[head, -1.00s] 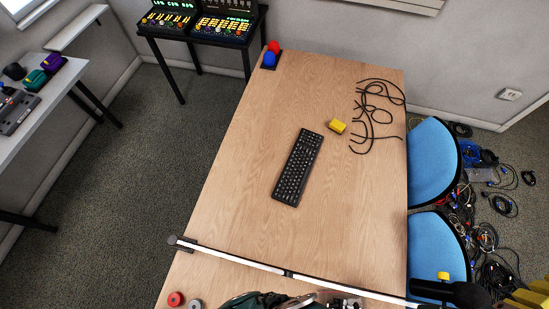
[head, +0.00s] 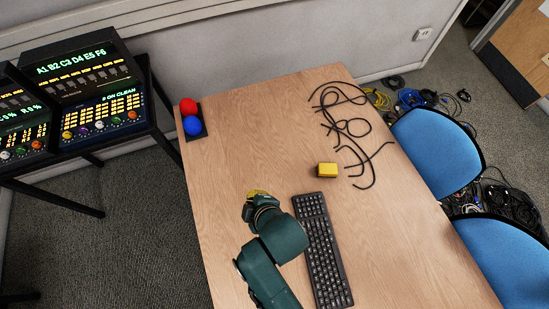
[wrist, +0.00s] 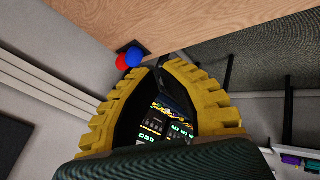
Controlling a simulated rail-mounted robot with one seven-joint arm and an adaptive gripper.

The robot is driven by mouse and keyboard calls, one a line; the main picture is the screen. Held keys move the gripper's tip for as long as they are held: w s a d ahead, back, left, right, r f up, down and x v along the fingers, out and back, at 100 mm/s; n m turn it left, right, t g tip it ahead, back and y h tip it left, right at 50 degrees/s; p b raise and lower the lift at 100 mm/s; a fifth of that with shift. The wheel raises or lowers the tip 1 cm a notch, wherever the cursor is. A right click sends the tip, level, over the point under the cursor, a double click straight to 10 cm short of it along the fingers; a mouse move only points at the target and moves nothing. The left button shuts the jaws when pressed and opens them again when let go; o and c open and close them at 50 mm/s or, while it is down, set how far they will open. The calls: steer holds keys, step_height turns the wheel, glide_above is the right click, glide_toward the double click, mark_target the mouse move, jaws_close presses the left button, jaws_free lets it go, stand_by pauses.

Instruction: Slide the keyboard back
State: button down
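The black keyboard (head: 322,250) lies flat on the wooden table, its long side running from the upper left to the lower right in the head view. My gripper (head: 257,193) is left of the keyboard's far end, with the green arm beside the keyboard's left edge. A height gap cannot be judged. In the wrist view the yellow ridged fingers of my gripper (wrist: 161,69) stand apart with nothing between them. That view faces away from the keyboard, which does not show there.
A yellow block (head: 327,170) sits beyond the keyboard. Black cables (head: 345,125) lie at the far right of the table (head: 250,130). Red and blue balls (head: 190,115) stand on a dark base at the far left corner. Blue chairs (head: 440,150) line the right edge.

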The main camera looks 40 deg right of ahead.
steer(key=s+f+n+g+b, duration=0.25)
steer(key=s+f, duration=0.45)
steer(key=f, duration=0.6)
steer(key=n+g+b, duration=0.2)
steer(key=g, duration=0.3)
glide_toward(300, 262)
steer(key=w+a+r, duration=0.1)
steer(key=a, duration=0.2)
steer(key=shift+y, duration=0.4)
steer(key=f+b, duration=0.1)
steer(key=f, duration=0.2)
steer(key=f+b, duration=0.1)
steer(key=f, duration=0.2)
steer(key=f+b, duration=0.1)
steer(key=f, duration=0.2)
steer(key=shift+w+f, duration=0.3)
steer(key=shift+f, duration=0.1)
steer(key=d, duration=0.1)
steer(key=s+d, duration=0.1)
steer(key=d, duration=0.1)
steer(key=shift+s+d+r, duration=0.2)
steer(key=shift+d, duration=0.1)
